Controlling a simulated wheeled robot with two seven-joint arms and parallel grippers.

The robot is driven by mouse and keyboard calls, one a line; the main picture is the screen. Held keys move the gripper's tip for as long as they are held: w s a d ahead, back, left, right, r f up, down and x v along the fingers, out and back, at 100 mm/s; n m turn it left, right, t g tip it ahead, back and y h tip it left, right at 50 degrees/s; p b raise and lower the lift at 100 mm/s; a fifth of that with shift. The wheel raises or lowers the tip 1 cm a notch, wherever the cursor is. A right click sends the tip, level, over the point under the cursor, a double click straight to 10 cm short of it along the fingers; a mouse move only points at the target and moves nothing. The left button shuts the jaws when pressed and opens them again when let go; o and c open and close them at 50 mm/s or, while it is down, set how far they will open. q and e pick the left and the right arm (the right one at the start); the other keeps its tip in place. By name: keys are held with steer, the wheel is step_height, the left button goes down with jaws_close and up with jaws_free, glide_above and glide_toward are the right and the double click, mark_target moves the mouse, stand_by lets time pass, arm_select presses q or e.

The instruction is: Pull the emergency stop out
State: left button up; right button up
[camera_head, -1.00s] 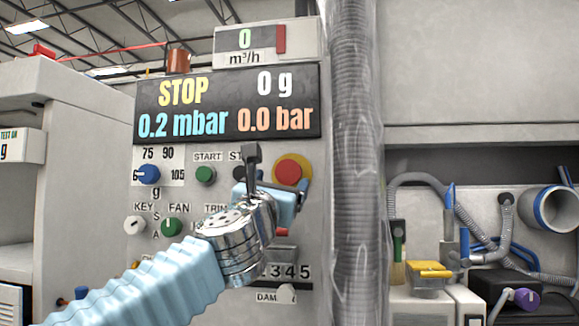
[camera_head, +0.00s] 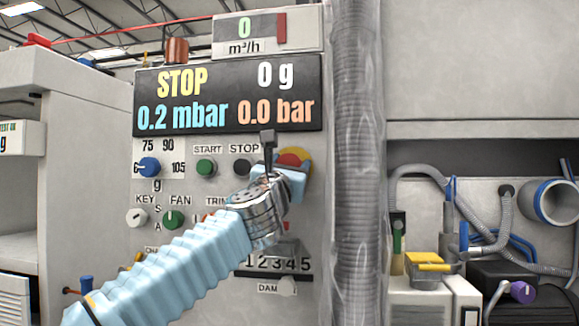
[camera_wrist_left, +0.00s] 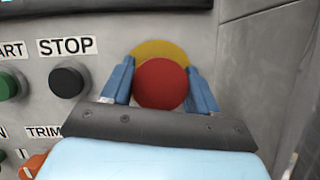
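The emergency stop is a red mushroom button on a yellow disc, on the right side of the grey control panel. In the head view only the top of the red button (camera_head: 291,159) shows above my left gripper (camera_head: 290,178), which covers the rest. In the left wrist view the red button (camera_wrist_left: 161,83) sits between the two blue fingers of my left gripper (camera_wrist_left: 160,88). The fingers are spread, one on each side of the button. I cannot tell whether they touch it. My right gripper is not in view.
A black STOP button (camera_wrist_left: 68,81) is left of the emergency stop. A ribbed vertical hose (camera_head: 357,160) runs close to the panel's right. The display (camera_head: 228,100) is above. Green START (camera_head: 206,167) and FAN knobs (camera_head: 172,219) are further left.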

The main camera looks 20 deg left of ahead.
arm_select(q)
steer(key=c, duration=0.7)
steer(key=shift+s+d, duration=0.25)
steer(key=shift+s, duration=0.45)
steer(key=shift+c, duration=0.3)
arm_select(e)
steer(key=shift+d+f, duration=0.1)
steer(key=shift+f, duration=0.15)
arm_select(q)
steer(key=o, duration=1.5)
steer(key=shift+s, duration=0.1)
steer(key=shift+b, duration=0.3)
steer(key=b+v, duration=0.4)
steer(key=v, duration=0.9)
steer(key=shift+s+f, duration=0.2)
steer(key=shift+s, duration=0.15)
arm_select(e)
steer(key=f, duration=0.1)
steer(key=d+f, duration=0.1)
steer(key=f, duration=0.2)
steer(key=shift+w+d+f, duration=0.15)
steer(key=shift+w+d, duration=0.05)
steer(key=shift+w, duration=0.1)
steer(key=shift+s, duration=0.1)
